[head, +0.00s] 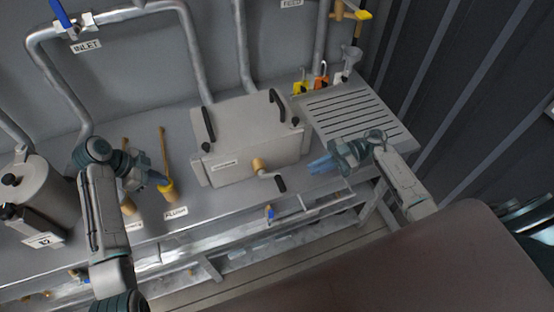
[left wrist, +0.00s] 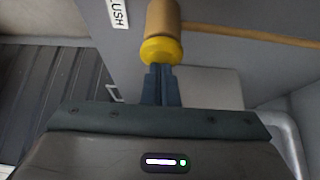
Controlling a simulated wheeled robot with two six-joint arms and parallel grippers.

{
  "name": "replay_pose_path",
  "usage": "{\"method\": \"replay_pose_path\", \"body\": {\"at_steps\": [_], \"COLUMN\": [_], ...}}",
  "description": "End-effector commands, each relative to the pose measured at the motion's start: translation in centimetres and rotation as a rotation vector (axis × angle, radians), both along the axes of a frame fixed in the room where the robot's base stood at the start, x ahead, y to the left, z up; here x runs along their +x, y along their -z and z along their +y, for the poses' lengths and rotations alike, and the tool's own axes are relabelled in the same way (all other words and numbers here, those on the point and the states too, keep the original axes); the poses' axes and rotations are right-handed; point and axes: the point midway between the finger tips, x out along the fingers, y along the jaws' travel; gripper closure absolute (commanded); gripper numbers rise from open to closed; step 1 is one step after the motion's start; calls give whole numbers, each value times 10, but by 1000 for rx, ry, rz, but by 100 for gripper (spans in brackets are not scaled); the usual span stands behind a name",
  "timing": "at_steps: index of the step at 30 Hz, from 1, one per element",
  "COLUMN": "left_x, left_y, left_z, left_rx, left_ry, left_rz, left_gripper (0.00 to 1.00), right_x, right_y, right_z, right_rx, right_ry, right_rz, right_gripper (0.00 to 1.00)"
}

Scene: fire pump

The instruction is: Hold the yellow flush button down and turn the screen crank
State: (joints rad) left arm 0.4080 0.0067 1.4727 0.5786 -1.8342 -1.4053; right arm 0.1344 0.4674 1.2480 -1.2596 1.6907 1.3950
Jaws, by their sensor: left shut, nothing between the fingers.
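The yellow flush button (head: 168,187) sits on a tan cylindrical body on the bench, beside the FLUSH label (head: 176,212). My left gripper (head: 163,181) is shut and empty, its fingertips at the button. In the left wrist view the shut fingertips (left wrist: 160,70) overlap the edge of the yellow button (left wrist: 162,50); I cannot tell whether it is pressed. The screen crank (head: 259,165) is on the front of the grey box, its dark handle (head: 280,184) pointing down and right. My right gripper (head: 318,165) is right of the crank, apart from it; its opening is unclear.
The grey box (head: 240,125) has two dark handles on top. A slotted drain tray (head: 352,118) lies behind my right gripper. A grey canister (head: 38,192) stands at the left. A tan pipe (head: 163,148) runs behind the button. Bare bench lies between button and box.

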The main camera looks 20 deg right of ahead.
Motion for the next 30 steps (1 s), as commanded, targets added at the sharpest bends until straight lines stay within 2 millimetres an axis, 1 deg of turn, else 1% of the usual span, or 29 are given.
{"method": "replay_pose_path", "body": {"at_steps": [1, 4, 5, 8, 11, 12, 16, 21, 23, 26, 30], "left_x": [0, 0, 0, 0, 0, 0, 0, 0, 0, 0, 0], "left_y": [1, 1, 1, 1, 1, 1, 1, 1, 1, 1, 1], "left_z": [0, 0, 0, 0, 0, 0, 0, 0, 0, 0, 0], "left_rx": [0, 0, 0, 0, 0, 0, 0, 0, 0, 0, 1], "left_ry": [0, 0, 0, 0, 0, 0, 0, 0, 0, 0, 0], "left_rz": [1, 1, 1, 1, 1, 1, 1, 1, 1, 1, 1], "left_gripper": [100, 100, 100, 100, 100, 100, 100, 100, 100, 100, 100], "right_x": [0, 3, 5, 11, 17, 18, 15, 1, -6, -18, -39], "right_y": [0, -5, -7, -20, -36, -42, -51, -50, -46, -38, -22], "right_z": [-1, 5, 8, 24, 45, 54, 81, 106, 111, 116, 117], "right_rx": [3, 29, 41, 100, 172, 200, 263, 258, 224, 138, -47], "right_ry": [2, 15, 24, 71, 157, 203, 388, 692, 803, 983, 1198], "right_rz": [-8, -72, -103, -258, -451, -526, -725, -887, -920, -950, -942], "right_gripper": [80, 61, 59, 59, 59, 59, 59, 59, 59, 59, 59]}}
